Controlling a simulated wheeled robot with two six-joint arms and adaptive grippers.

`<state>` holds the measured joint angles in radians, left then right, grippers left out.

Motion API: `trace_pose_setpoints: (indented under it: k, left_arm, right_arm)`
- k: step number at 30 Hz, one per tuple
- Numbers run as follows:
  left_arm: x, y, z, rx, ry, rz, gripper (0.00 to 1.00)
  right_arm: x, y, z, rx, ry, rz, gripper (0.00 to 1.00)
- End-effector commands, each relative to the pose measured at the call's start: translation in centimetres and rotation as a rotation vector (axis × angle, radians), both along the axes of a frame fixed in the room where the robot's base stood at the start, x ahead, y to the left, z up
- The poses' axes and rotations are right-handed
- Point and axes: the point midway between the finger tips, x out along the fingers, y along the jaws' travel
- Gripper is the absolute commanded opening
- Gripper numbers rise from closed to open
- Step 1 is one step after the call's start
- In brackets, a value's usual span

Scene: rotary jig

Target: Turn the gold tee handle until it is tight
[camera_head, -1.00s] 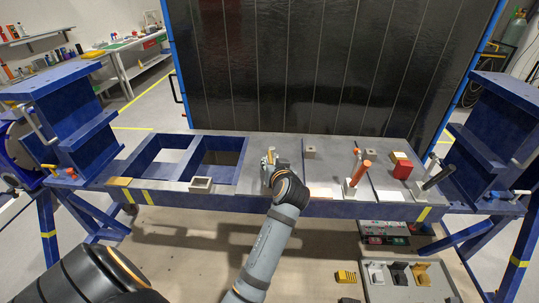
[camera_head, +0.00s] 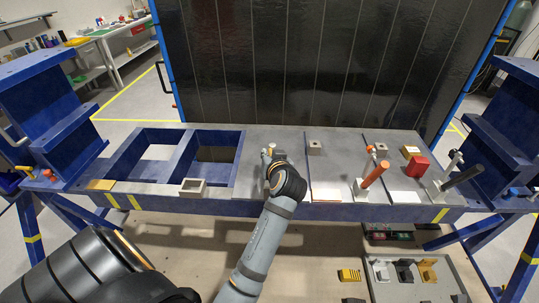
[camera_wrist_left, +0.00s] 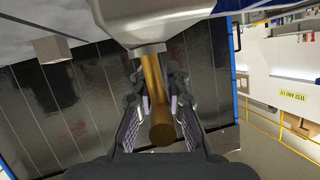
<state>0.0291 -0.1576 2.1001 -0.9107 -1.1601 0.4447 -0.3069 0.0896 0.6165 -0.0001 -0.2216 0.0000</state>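The gold tee handle (camera_wrist_left: 160,118) shows in the left wrist view as a brass-coloured bar sticking out from a pale grey metal body (camera_wrist_left: 138,22). My left gripper (camera_wrist_left: 159,88) has one finger on each side of the bar. The fingers are apart, and a gap shows between the bar and the right-hand finger. In the head view my left gripper (camera_head: 270,157) is over the middle of the bench, and it and the wrist hide most of the handle. Whether the handle is tight cannot be seen. My right gripper is not in view.
A dark panel (camera_head: 310,70) rises behind.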

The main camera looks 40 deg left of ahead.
Motion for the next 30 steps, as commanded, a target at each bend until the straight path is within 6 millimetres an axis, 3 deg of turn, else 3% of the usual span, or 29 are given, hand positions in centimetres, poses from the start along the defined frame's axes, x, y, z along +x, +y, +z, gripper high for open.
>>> trace_pose_setpoints:
  k: [12, 19, 30]
  left_arm:
    - [0.0, 0.0, 0.0, 0.002, 0.001, 0.000, 0.00]
    - [0.0, 0.1, 0.1, 0.004, 0.003, -0.032, 0.00]
    - [0.4, -0.4, 0.5, 0.012, 0.005, -0.281, 0.00]
  right_arm:
    - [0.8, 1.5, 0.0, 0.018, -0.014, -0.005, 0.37]
    - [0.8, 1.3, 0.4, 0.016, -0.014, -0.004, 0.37]
    - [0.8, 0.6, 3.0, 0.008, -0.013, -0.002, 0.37]
